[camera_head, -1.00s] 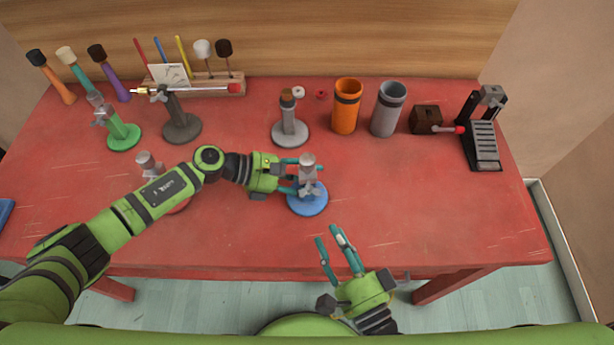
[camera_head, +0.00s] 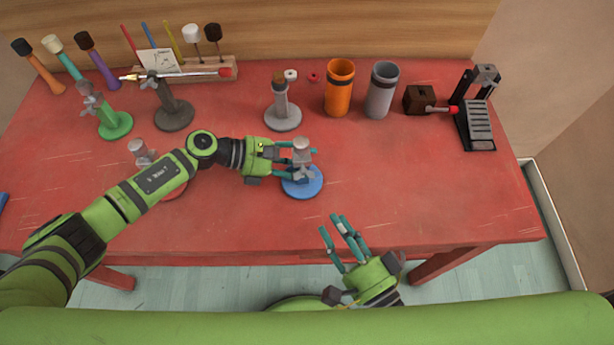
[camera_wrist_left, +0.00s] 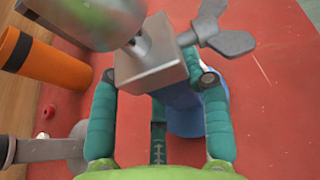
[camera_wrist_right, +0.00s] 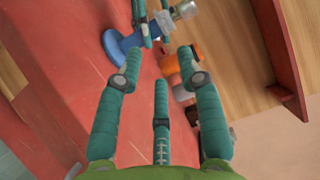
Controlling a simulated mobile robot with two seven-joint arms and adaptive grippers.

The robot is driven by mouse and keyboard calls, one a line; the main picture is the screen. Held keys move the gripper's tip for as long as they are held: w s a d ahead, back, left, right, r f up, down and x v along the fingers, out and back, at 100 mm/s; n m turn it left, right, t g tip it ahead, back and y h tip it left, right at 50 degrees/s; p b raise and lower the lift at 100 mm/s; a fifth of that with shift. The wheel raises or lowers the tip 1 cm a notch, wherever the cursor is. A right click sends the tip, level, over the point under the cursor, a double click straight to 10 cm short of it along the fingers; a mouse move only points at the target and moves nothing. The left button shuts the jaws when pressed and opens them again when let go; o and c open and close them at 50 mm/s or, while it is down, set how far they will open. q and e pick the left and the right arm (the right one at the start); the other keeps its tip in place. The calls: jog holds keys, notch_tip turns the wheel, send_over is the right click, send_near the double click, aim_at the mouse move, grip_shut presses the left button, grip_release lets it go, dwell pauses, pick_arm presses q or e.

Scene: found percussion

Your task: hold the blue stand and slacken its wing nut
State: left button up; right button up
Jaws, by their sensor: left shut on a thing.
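The blue stand (camera_head: 303,187) stands upright near the middle of the table, with a round blue base and a grey metal head. Its grey wing nut (camera_wrist_left: 222,38) sticks out from the metal block in the left wrist view. My left gripper (camera_head: 302,164) is shut on the stand's post from the left, just below the block; its fingers partly hide the post. In the right wrist view the blue base (camera_wrist_right: 117,48) lies ahead of my right gripper. My right gripper (camera_head: 337,224) is open and empty near the table's front edge, apart from the stand.
A grey stand (camera_head: 283,118), an orange cup (camera_head: 339,90), a grey cup (camera_head: 381,92), a brown block (camera_head: 419,99) and a black pedal (camera_head: 476,125) stand behind. A green stand (camera_head: 115,125) and a dark stand (camera_head: 174,115) are at left. The table's right front is clear.

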aim_at(304, 172)
jog(key=x, duration=1.1)
jog(key=shift+w+a, duration=0.15)
jog(key=shift+w, duration=0.2)
grip_shut()
